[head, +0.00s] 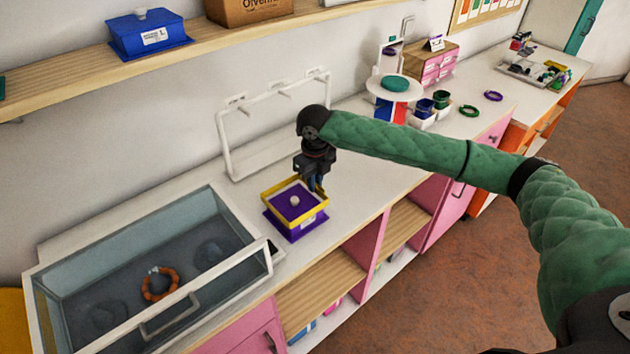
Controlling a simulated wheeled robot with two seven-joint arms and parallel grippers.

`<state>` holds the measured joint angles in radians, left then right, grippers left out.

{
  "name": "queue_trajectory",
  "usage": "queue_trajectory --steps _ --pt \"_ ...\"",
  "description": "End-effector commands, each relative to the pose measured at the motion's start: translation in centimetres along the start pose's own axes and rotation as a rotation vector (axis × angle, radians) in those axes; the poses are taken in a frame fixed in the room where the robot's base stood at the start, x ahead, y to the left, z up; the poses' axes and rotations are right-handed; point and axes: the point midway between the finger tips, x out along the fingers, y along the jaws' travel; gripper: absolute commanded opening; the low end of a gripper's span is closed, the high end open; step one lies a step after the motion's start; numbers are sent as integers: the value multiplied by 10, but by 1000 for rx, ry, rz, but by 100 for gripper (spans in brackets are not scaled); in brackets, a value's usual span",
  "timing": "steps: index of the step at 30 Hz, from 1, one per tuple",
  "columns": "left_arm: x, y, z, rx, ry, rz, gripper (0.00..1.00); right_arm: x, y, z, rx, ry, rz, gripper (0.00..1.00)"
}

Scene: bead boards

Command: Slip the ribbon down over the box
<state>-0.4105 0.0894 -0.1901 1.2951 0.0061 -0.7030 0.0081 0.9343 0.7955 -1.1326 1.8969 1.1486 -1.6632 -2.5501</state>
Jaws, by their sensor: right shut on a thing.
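A purple box (292,207) with a pale round knob on top stands on the white counter, left of my right gripper. A yellow ribbon (271,211), a square loop, surrounds the box's top. Purple shows inside the loop and below it. I cannot tell how far down the box's sides the ribbon sits. My right gripper (316,187) points down at the loop's back right side and is shut on the ribbon. The fingertips are small and partly hidden here. My left gripper is not in view.
A glass-sided case (150,285) with an orange bead ring stands left of the box. A white rack (226,150) stands behind. A wooden shelf (205,45) hangs above.

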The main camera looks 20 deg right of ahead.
Motion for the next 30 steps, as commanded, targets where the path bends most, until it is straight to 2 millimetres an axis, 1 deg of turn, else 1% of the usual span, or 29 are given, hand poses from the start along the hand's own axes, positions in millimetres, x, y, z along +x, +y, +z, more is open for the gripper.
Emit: queue_trajectory --steps 8,17,30 --pt "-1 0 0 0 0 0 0 0 0 0 0 0 0 0" --pt "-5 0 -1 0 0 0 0 4 0 0 0 0 0 0" --pt "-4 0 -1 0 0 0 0 6 0 0 0 0 0 0"
